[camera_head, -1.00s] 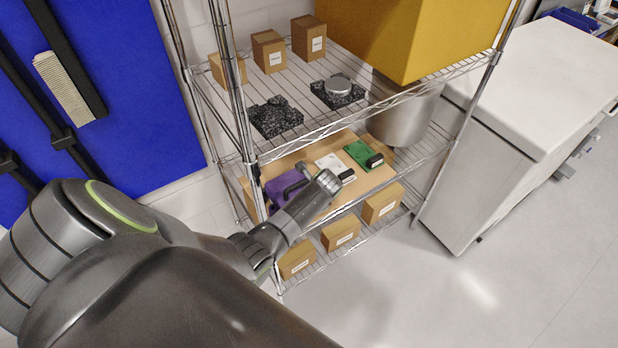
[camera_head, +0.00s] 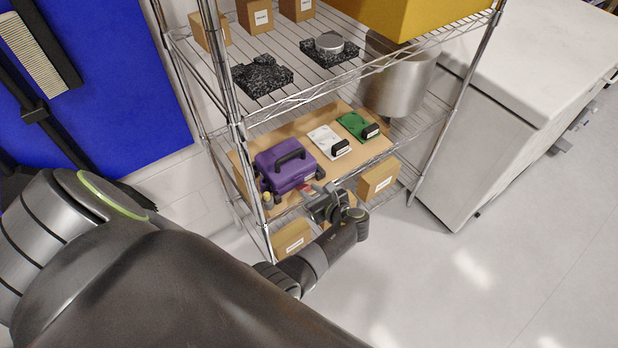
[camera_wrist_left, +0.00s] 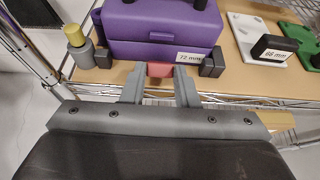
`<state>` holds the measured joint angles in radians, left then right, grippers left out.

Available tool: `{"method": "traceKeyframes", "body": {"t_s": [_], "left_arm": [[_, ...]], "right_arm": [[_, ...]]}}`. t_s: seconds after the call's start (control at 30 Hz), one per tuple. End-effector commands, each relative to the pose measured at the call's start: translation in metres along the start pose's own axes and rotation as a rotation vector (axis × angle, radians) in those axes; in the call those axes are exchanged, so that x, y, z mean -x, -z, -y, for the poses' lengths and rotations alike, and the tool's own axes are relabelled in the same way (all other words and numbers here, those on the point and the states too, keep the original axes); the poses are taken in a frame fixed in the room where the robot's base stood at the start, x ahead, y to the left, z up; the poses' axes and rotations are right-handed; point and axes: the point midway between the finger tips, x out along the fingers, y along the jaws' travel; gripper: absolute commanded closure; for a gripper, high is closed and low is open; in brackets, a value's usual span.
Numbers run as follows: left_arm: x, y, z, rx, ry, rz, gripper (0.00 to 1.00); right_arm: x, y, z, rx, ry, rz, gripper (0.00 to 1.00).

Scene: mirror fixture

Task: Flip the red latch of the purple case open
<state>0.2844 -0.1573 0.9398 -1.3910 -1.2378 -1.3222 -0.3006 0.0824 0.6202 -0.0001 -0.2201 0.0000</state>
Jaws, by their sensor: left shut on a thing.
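The purple case (camera_head: 284,170) stands on the brown board of the middle shelf, its black handle on top; it also fills the upper middle of the left wrist view (camera_wrist_left: 140,22). The red latch (camera_wrist_left: 160,70) sits low on the front of the case. My left gripper (camera_head: 313,190) is in front of the case. In the left wrist view its two fingers (camera_wrist_left: 160,84) stand on either side of the red latch, shut on it. The lid of the case looks closed. My right gripper is not in view.
A white plate (camera_head: 327,141) and a green plate (camera_head: 356,126) with black blocks lie right of the case. A yellow-topped grey post (camera_wrist_left: 77,45) stands at its left front corner. The wire shelf edge (camera_head: 360,183) runs below my gripper. Cardboard boxes (camera_head: 377,179) stand underneath.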

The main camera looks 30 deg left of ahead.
Motion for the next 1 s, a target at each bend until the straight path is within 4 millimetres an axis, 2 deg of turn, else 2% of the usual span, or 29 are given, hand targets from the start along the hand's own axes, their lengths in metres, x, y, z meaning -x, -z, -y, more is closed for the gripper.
{"method": "traceKeyframes", "body": {"t_s": [0.03, 0.5, 0.8, 1.0], "left_arm": [[-0.003, 0.014, 0.000, 0.000, 0.001, 0.038, 0.96], [-0.004, 0.040, 0.000, -0.001, 0.000, 0.404, 0.96], [-0.006, 0.048, 0.000, -0.002, 0.001, 0.563, 0.96], [-0.007, 0.049, -0.001, -0.003, -0.001, 0.619, 0.96]], "right_arm": [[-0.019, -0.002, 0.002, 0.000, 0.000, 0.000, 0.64], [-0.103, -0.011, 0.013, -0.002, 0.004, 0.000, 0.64], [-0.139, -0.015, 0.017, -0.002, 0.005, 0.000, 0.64], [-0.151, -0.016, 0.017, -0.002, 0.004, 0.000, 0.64]]}}
